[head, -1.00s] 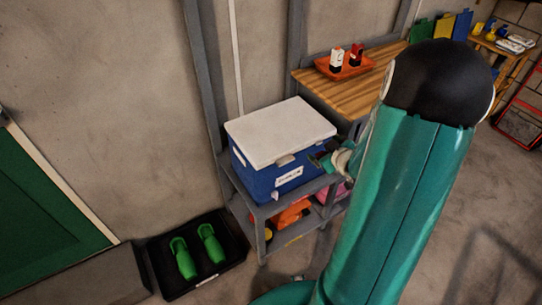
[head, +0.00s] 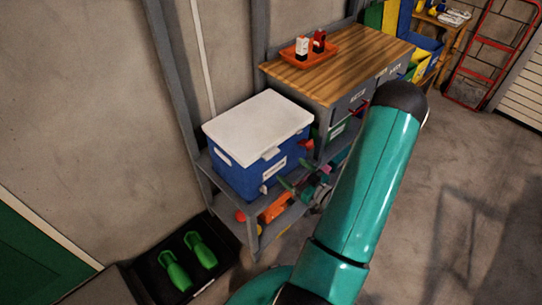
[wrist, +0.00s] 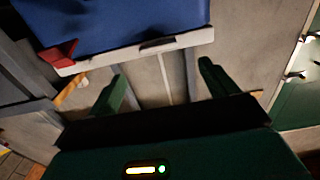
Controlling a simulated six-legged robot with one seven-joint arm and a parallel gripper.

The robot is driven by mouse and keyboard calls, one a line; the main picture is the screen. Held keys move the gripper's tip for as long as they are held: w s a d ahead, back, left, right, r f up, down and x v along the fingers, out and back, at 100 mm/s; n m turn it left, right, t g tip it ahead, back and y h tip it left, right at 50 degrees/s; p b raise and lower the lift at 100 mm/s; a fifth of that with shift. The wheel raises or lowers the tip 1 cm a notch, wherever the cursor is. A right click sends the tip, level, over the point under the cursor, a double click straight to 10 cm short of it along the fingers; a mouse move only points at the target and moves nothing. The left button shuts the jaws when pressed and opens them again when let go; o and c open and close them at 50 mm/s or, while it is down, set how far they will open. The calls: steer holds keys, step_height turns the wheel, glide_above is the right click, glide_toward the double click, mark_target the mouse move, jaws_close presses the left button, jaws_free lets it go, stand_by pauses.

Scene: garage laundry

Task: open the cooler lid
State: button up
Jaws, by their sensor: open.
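The blue cooler (head: 240,172) stands on a grey shelf unit, and its white lid (head: 258,122) lies flat and closed. A small latch (head: 270,153) shows at the lid's front edge. My gripper (head: 292,180) is beside the cooler's front right side, below lid height, partly hidden by my arm. In the wrist view, the cooler's blue body (wrist: 130,20) and the lid's pale edge (wrist: 140,52) lie beyond my gripper (wrist: 163,85). Its two green fingers are spread with nothing between them. I cannot tell whether a finger touches the cooler.
A wooden-topped workbench (head: 340,65) with an orange tray (head: 309,48) stands right of the cooler. Orange items (head: 277,207) lie on the shelf below. The floor at right (head: 450,200) is clear.

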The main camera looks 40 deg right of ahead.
mark_target(274, 155)
steer(key=w, duration=0.9)
steer(key=shift+w, duration=0.3)
steer(key=shift+c, duration=0.4)
